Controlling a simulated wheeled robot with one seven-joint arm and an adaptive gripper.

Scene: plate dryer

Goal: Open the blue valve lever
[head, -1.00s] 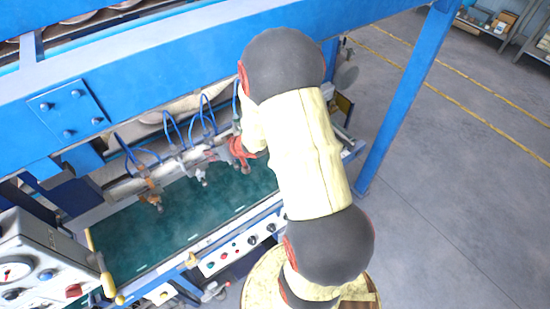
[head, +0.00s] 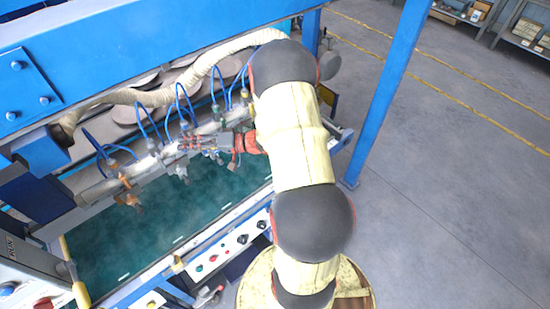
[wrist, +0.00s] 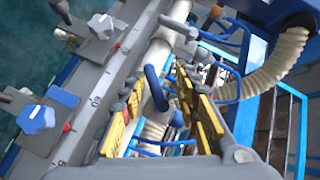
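My gripper (head: 187,147) reaches left over the grey pipe in the head view. In the wrist view its yellow-and-black fingers (wrist: 163,112) stand apart, with a gap between them. A dark blue curved piece (wrist: 155,88) shows in that gap; I cannot tell whether it is the valve lever or a hose, or whether a finger touches it. A light blue knob-like handle (wrist: 36,118) and a flat blue piece (wrist: 62,97) lie left of the fingers in the wrist view. In the head view the lever is too small to pick out.
The pipe (head: 95,193) carries several fittings and thin blue hoses (head: 150,122) close around my gripper. A ribbed cream hose (head: 150,97) runs behind. The green bed (head: 110,250) lies below. A blue beam (head: 150,40) crosses above, and a blue post (head: 385,100) stands right.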

